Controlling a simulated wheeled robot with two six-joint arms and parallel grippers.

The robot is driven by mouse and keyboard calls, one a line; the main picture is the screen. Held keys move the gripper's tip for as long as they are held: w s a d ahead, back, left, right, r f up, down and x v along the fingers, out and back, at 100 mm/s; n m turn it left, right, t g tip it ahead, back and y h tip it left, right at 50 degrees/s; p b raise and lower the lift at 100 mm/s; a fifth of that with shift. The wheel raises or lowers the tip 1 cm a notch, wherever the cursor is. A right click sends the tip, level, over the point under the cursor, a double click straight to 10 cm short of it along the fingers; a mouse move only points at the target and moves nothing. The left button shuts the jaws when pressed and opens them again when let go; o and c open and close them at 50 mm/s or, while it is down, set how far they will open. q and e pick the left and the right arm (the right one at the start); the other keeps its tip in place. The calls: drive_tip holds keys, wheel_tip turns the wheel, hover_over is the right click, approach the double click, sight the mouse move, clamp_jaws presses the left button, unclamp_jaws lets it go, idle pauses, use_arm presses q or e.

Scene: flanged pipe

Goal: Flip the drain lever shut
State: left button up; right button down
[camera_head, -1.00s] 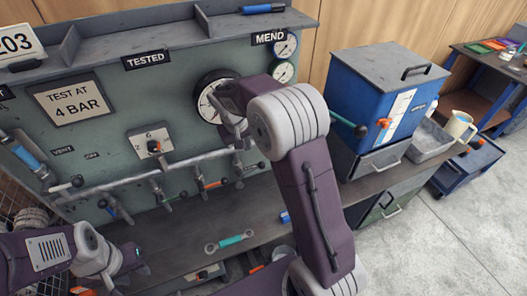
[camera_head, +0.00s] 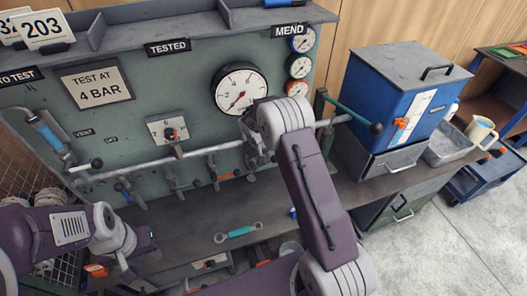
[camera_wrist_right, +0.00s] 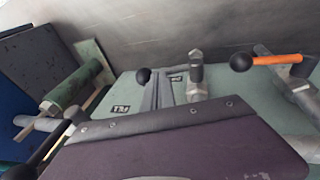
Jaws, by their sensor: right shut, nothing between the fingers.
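Small valves with coloured levers hang along the grey pipe (camera_head: 215,149) of the green test panel (camera_head: 110,120). An orange-red lever (camera_head: 228,176) shows left of my right gripper; an orange lever with a black ball end (camera_wrist_right: 270,60) shows in the right wrist view. I cannot read which one is marked drain. My right gripper (camera_head: 252,146) is low at the pipe's right part, partly behind its own arm. In the wrist view its shut fingers (camera_wrist_right: 158,88) are beside a black ball knob (camera_wrist_right: 143,75); contact cannot be told. My left gripper (camera_head: 148,240) is low at the left, jaws unclear.
A round gauge (camera_head: 240,90) sits above my right gripper. A dark green lever (camera_head: 350,112) with a black knob juts out near the blue box (camera_head: 395,95). A teal-handled wrench (camera_head: 238,233) lies on the bench (camera_head: 300,205).

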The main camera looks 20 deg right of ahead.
drive_tip(key=shift+x, duration=0.8)
drive_tip(key=shift+s+d+f+b, duration=0.1)
drive_tip(key=shift+d+f+b, duration=0.5)
drive_tip(key=shift+f+b, duration=0.35)
